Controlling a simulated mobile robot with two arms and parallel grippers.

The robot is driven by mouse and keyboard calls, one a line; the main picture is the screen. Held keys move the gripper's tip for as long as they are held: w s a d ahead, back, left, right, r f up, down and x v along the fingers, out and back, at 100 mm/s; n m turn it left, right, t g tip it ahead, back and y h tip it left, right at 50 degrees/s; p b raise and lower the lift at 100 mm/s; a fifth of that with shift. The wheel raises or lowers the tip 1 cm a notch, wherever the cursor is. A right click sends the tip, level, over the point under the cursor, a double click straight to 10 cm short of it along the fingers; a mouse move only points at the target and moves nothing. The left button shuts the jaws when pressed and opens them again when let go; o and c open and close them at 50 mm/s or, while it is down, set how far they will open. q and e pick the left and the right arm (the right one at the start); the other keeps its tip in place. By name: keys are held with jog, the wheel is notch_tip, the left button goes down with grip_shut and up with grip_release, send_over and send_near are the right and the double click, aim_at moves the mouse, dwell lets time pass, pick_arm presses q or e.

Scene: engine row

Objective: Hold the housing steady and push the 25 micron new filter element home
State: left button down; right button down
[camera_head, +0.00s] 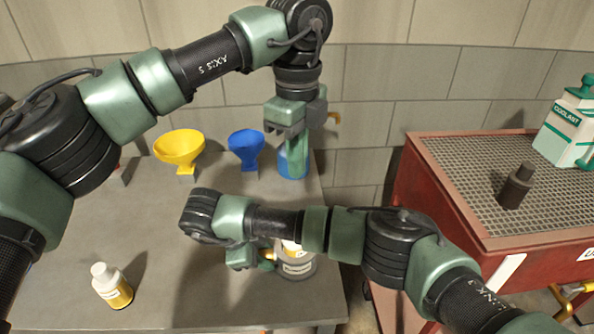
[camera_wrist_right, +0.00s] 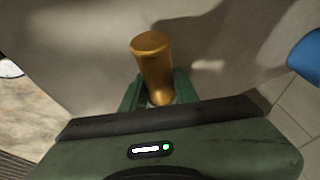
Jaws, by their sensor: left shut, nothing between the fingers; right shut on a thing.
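The housing (camera_head: 298,270) is a grey round cup with a label, near the table's right edge in the head view. A pale piece with a yellow label (camera_head: 292,248), perhaps the filter element, shows at its top; my right arm partly hides it, so its seating cannot be told. My right gripper (camera_head: 268,259) is beside the housing, shut on a gold cylindrical piece (camera_wrist_right: 152,62) that stands out between the fingers in the right wrist view. Whether this piece belongs to the housing cannot be told. My left gripper (camera_head: 297,165) is shut and empty, pointing down in front of a blue object.
A yellow funnel (camera_head: 180,148) and a blue funnel (camera_head: 246,147) stand at the back. The blue object (camera_head: 287,163) is behind my left fingers. A white bottle (camera_head: 112,287) stands front left. A red cart (camera_head: 430,205) with coolant jug (camera_head: 570,130) and dark cylinder (camera_head: 516,187) is right.

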jog(key=c, duration=1)
grip_release()
